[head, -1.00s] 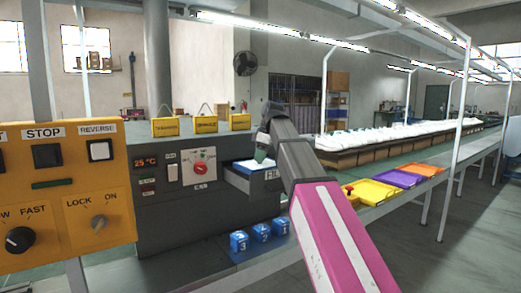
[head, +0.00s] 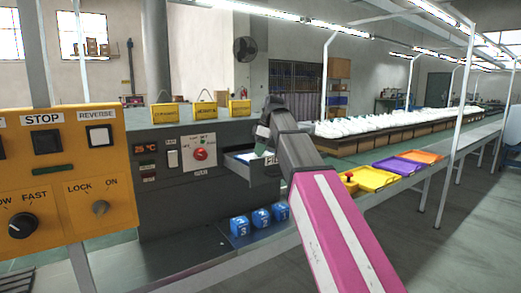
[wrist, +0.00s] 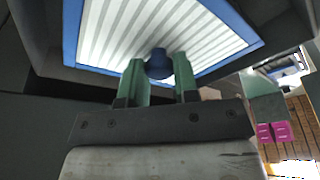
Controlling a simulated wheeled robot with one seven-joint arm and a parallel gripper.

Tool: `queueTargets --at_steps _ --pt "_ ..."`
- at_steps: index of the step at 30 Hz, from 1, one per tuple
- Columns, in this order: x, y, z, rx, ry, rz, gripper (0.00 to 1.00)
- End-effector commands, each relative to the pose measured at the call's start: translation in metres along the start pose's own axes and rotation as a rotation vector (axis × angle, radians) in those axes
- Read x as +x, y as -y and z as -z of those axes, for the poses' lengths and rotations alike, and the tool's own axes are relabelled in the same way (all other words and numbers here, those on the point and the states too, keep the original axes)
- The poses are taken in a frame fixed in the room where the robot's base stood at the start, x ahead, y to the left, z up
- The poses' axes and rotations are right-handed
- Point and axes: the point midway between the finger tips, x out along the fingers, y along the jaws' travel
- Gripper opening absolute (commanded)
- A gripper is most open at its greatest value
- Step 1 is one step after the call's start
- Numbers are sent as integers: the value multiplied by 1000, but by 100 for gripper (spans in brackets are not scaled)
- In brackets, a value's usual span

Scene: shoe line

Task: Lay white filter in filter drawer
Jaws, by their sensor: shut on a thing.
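The white filter (wrist: 165,30) has pleats and a blue frame. My gripper (wrist: 158,66) has its green fingers shut on the filter's blue knob (wrist: 158,56). The filter drawer (head: 262,170) is pulled out from the grey machine. In the head view the filter (head: 246,157) shows as a white and blue strip at the drawer's open top, under my gripper (head: 261,150). In the wrist view the dark drawer walls (wrist: 60,74) surround the visible frame edges. My arm hides part of the drawer, and I cannot tell whether the filter touches its floor.
The grey machine (head: 160,205) has a red dial. Several blue numbered cubes (head: 260,218) stand on the ledge below. Yellow (head: 374,179), purple and orange trays lie on the line at right. An orange control panel (head: 70,215) stands at front left.

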Motion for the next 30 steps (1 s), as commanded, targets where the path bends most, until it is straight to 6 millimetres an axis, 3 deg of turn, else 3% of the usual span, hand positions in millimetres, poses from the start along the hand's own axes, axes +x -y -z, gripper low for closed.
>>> queueTargets --at_steps 29,30 --pt "12 0 -3 0 0 0 4" --pt "12 0 -3 0 0 0 41"
